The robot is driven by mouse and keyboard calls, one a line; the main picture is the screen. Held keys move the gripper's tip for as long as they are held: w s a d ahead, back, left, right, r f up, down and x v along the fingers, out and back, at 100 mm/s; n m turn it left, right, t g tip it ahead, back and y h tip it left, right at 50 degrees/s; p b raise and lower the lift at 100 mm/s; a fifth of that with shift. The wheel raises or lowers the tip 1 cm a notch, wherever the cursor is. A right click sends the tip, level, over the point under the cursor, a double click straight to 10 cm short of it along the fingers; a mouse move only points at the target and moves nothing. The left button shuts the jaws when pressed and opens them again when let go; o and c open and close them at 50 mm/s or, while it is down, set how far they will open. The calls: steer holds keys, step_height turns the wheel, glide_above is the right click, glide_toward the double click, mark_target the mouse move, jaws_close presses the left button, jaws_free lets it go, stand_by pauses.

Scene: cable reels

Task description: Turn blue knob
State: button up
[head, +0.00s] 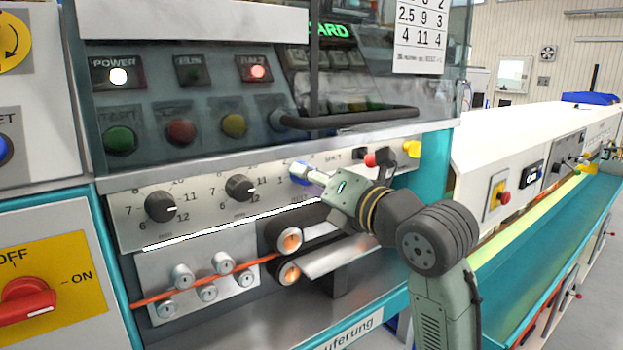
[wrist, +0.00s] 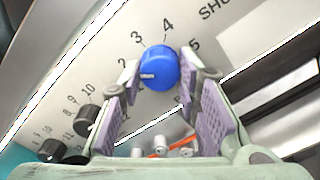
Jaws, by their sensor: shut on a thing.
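The blue knob (wrist: 158,68) sits on the pale control panel with the digits 2 to 5 printed around it in the wrist view. Its small white mark is on the left side of its face, towards the left finger. In the head view the knob (head: 298,170) shows at the tip of my gripper (head: 312,178). In the wrist view the two padded fingers of my gripper (wrist: 160,78) stand on either side of the knob and are shut on it. The right part of its dial is partly hidden by the right finger.
Two black knobs (head: 160,206) (head: 240,188) are on the same panel to the left. A dark handle bar (head: 350,118) runs above. Rollers (head: 289,240) and an orange cable (head: 195,284) lie below. A red button (head: 370,160) and a yellow part (head: 412,149) are to the right.

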steer(key=shift+c, duration=0.6)
steer(key=shift+m, duration=0.3)
steer(key=m+b, duration=0.3)
steer(key=m, duration=1.6)
steer(key=shift+r, duration=0.1)
steer(key=o, duration=1.2)
steer(key=shift+c, duration=0.2)
